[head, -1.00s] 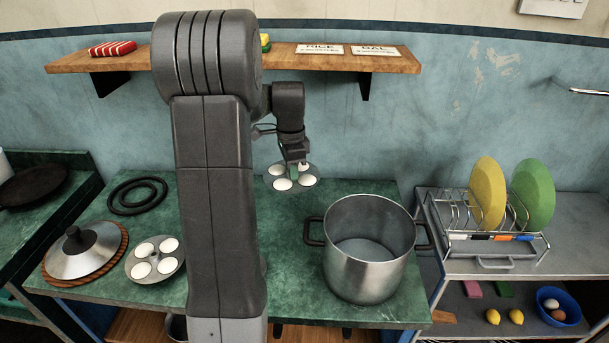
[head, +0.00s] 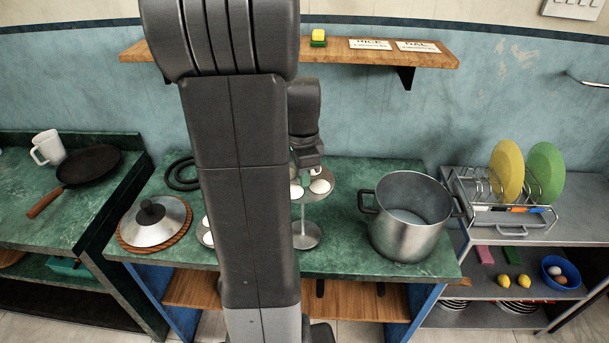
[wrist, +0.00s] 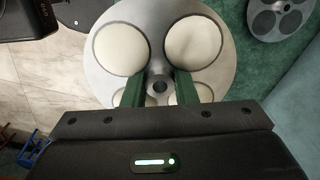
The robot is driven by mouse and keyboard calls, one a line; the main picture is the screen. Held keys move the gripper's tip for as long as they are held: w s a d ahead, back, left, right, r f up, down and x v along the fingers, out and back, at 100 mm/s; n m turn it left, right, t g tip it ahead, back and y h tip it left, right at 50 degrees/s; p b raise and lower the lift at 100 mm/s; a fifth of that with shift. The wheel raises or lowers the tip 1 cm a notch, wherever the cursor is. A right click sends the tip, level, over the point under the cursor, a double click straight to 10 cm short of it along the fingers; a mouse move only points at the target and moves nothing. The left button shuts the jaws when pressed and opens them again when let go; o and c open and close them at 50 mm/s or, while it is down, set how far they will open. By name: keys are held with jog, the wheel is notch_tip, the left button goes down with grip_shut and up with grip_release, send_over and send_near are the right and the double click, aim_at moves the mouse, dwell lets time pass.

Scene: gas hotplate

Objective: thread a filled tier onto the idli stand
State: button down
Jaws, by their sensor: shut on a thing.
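My gripper (head: 310,168) is shut on the centre collar of a round metal tier (head: 312,199). In the wrist view my green fingertips (wrist: 160,90) pinch that collar, and white idlis fill the tier's cups (wrist: 156,35). The tier is about level. The idli stand (head: 306,238) shows below it in the head view: a round base on the counter with a thin upright rod rising toward the tier's underside. I cannot tell whether the rod enters the tier's hole. A second filled tier (head: 205,236) lies on the counter, mostly hidden by my arm.
A large open steel pot (head: 410,240) stands on the counter (head: 345,262) to the right. In the wrist view, a grey disc with dark round cups (wrist: 282,14) lies at the upper right.

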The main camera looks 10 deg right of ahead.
jog(key=shift+f+b, duration=1.15)
jog(key=shift+f, duration=0.65)
jog(key=shift+f+b, duration=3.2)
jog(key=shift+f, duration=1.45)
jog(key=c, duration=1.1)
grip_release()
jog(key=shift+r, duration=0.1)
notch_tip(320, 180, up, 14)
jog(key=shift+f+p, duration=0.15)
jog(key=shift+p, duration=0.25)
